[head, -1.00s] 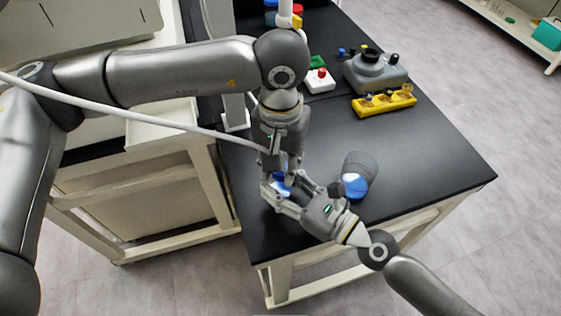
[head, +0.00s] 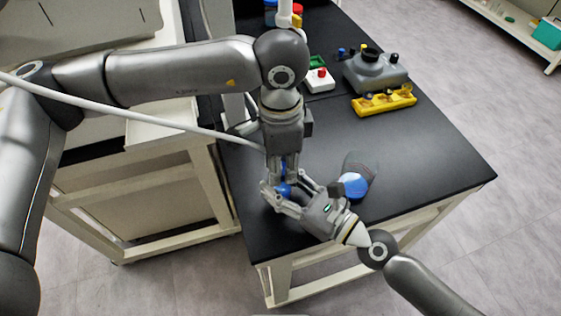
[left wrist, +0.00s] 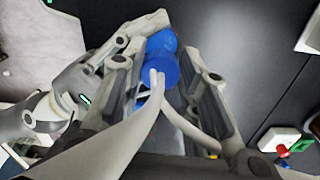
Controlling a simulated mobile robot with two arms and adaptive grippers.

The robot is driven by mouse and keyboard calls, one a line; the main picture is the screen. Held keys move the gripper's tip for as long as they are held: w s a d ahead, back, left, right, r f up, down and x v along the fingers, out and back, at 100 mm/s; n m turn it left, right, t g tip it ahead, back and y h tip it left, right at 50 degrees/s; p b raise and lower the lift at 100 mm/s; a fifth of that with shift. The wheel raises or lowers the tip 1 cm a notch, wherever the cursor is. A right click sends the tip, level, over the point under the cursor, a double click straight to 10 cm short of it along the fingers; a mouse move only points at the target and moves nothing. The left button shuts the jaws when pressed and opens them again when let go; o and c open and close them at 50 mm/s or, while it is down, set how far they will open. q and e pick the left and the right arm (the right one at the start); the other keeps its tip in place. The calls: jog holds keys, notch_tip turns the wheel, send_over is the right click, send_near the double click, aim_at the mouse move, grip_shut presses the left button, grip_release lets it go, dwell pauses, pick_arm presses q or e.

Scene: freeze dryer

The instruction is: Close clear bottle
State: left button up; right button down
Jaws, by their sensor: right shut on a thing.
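My right gripper (head: 282,192) reaches in from the lower right and is shut on a blue bottle-like piece (head: 284,188) near the table's left front edge. The bottle body is mostly hidden by fingers; I see no clear part. My left gripper (head: 279,168) points down from above over the same spot. In the left wrist view a blue cap-like piece (left wrist: 163,72) lies between the left gripper's fingers (left wrist: 168,88), with a dark gap on its right side, so these fingers look open. The right gripper (left wrist: 125,40) is beside it, at the upper left.
A yellow rack (head: 385,102), a grey device (head: 375,72) and a white box with a red button (head: 319,80) sit farther back. The black table's right part is clear.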

pick_arm(q)
jog(key=o, duration=0.4)
jog(key=shift+r, duration=0.1)
jog(key=shift+r, duration=2.2)
